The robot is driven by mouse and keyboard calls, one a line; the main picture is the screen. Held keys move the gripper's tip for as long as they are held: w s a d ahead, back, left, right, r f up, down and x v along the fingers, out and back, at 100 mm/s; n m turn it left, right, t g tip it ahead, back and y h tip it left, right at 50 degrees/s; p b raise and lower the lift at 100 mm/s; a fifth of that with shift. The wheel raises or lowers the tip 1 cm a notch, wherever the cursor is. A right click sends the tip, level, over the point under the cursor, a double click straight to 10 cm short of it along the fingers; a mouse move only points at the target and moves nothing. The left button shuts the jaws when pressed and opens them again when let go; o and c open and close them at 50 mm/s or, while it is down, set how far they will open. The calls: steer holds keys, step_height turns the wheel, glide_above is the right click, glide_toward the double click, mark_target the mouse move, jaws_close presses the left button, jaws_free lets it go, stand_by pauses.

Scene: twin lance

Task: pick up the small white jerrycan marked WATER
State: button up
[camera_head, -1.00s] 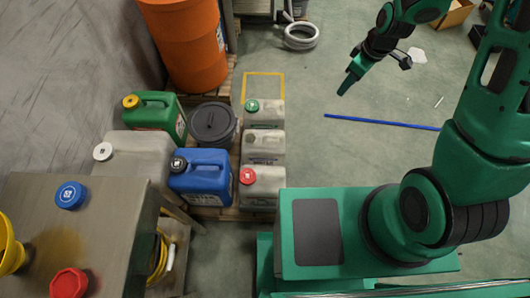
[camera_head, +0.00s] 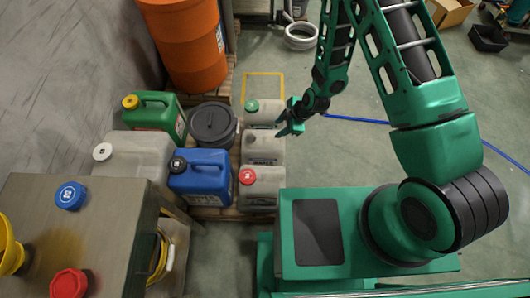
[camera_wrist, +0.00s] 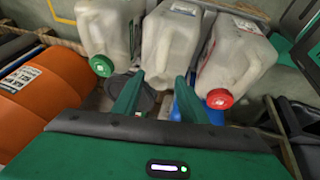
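Three small whitish jerrycans stand in a row on a pallet. One has a green cap (camera_head: 263,116), the middle one (camera_head: 264,150) shows no bright cap, and one has a red cap (camera_head: 264,190). I cannot read WATER on any. In the wrist view are the green-capped can (camera_wrist: 112,28), the middle can (camera_wrist: 170,45) and the red-capped can (camera_wrist: 238,58). My gripper (camera_head: 284,130) is just right of the row, near the green-capped and middle cans. In the wrist view my gripper (camera_wrist: 158,92) is open and empty, its fingers pointing towards the middle can.
Left of the row are a blue can (camera_head: 203,180), a dark lidded bucket (camera_head: 212,125), a green can (camera_head: 155,115) and a larger greyish can (camera_head: 135,155). An orange drum (camera_head: 185,45) stands behind. A blue strip (camera_head: 360,120) lies on the otherwise fairly clear floor at right.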

mark_target(271, 135)
steer(key=shift+x, duration=4.65)
steer(key=shift+d, duration=0.15)
jaws_close()
